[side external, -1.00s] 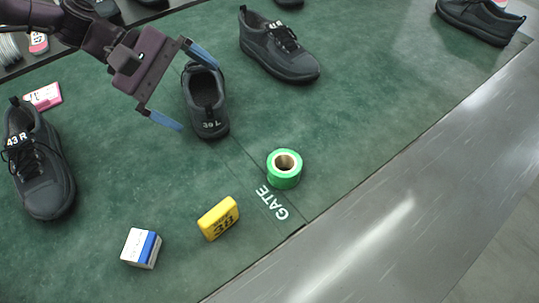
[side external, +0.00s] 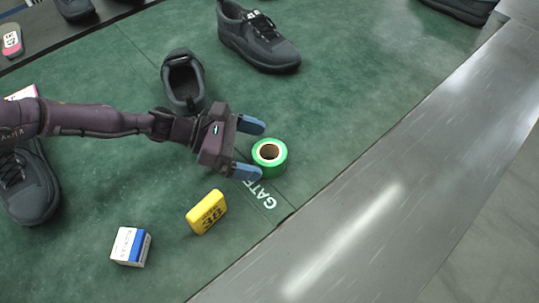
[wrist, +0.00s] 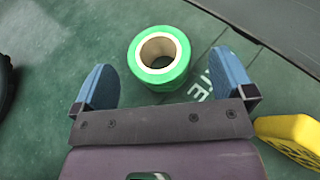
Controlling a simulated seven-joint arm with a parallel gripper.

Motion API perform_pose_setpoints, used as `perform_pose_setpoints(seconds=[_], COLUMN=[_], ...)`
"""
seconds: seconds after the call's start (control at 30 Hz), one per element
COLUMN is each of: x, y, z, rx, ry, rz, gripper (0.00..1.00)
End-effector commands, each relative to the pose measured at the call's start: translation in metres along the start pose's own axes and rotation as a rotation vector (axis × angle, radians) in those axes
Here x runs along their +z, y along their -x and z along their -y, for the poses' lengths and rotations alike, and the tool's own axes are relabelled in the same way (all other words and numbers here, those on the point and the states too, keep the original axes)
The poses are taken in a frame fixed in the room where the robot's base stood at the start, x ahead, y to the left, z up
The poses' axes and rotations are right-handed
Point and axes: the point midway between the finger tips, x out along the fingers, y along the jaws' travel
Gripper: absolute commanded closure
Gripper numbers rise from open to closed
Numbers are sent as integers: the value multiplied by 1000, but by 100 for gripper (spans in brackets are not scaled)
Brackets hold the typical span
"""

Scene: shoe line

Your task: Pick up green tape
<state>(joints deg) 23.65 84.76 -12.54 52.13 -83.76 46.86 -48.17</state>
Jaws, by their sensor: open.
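The green tape (side external: 269,168) is a roll with a pale core, lying flat on the green mat by the GATE lettering. It also shows in the wrist view (wrist: 159,76), ahead of and between the two blue fingers. My gripper (side external: 255,149) is open and empty, low over the mat just left of the roll. In the wrist view my gripper (wrist: 166,86) has a finger on either side of the roll's line, with gaps to both. I cannot tell whether the fingertips reach level with the roll.
A yellow block marked 38 (side external: 207,212) stands near the right finger's side, and a blue-and-white box (side external: 131,246) lies further left. Black shoes stand behind (side external: 183,80), at the top (side external: 259,38) and at the left (side external: 28,183). The mat's right part is clear up to a metal edge (side external: 370,200).

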Motion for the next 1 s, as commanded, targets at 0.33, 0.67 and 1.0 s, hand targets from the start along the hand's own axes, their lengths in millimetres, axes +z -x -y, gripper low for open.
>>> perform_pose_setpoints(seconds=[0.33,0.67,1.0], x=[1,2,2], y=[-35,-38,-38], z=[-1,-2,-2], rx=[-2,-1,0], ry=[-1,-1,-1], rz=[0,0,0], gripper=[0,0,54])
